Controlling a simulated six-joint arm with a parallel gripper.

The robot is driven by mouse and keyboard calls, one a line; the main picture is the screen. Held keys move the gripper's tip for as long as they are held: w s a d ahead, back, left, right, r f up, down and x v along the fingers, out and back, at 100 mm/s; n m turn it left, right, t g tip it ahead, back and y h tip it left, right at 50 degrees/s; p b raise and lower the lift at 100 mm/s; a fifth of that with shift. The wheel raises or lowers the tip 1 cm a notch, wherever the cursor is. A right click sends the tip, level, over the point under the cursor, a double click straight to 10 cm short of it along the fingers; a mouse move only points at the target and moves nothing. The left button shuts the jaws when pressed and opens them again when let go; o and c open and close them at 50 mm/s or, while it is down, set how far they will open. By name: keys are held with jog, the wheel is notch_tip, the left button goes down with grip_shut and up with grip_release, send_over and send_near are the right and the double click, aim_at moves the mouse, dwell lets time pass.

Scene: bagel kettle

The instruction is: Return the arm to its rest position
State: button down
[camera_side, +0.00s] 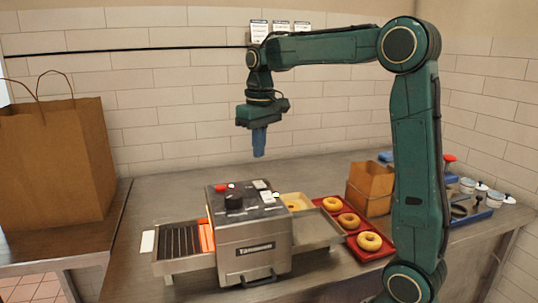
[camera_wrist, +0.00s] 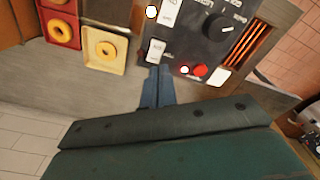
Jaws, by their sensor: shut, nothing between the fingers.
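My gripper (camera_side: 259,142) is shut and empty, with its blue fingers pointing down. It hangs in the air above and behind the toaster machine (camera_side: 254,248), clear of it. In the wrist view the two blue fingertips of my gripper (camera_wrist: 158,86) lie together, with nothing between them. The machine's dark control panel (camera_wrist: 200,35) shows just beyond them. My green arm reaches up from the right of the side view and across to the left, bent at the elbow.
A red tray (camera_side: 379,250) with several bagels lies right of the machine, by a cardboard box (camera_side: 370,188). A tan tray (camera_wrist: 91,62) holds one bagel (camera_wrist: 106,50). A paper bag (camera_side: 55,165) stands at left. Jars (camera_side: 482,190) stand at right. Air around my gripper is free.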

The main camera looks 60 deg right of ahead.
jog(key=s+a+f+n+t, duration=0.1)
jog(key=s+a+f+t, duration=0.1)
jog(key=s+a, duration=0.4)
jog(key=s+a+f+n+t, duration=0.1)
jog(key=s+a+f+t, duration=0.2)
jog(key=s+a, duration=0.4)
jog(key=s, duration=0.6)
jog(key=shift+s+n, duration=0.25)
jog(key=shift+n, duration=0.15)
